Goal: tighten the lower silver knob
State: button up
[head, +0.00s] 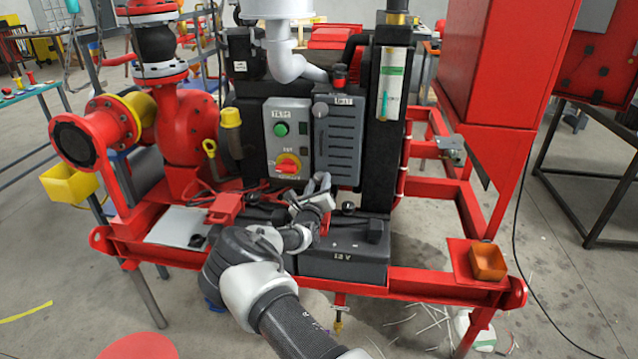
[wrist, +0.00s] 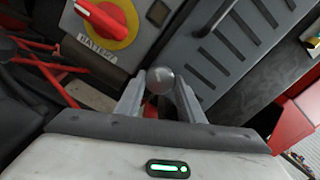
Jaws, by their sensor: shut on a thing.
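The lower silver knob (wrist: 160,79) is a round, shiny grey knob at the lower corner of the grey louvred cover (head: 338,140). In the wrist view it sits between the fingertips of my gripper (wrist: 159,97), which is shut on it. In the head view my gripper (head: 320,186) reaches up to the cover's lower left corner, and its fingers hide the lower knob. The upper knob (head: 320,109) shows at the cover's upper left corner.
A control box (head: 288,135) with a green button and a red rotary switch (head: 288,164) is close on the left. A 12 V battery (head: 345,252) stands below. A red bar of the frame (head: 420,280) runs along the front. An orange bin (head: 487,262) sits at the right.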

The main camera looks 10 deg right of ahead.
jog(key=o, duration=1.1)
jog(key=shift+c, duration=0.2)
jog(key=p+v, duration=0.2)
jog(key=v, duration=1.5)
jog(key=shift+s, duration=0.2)
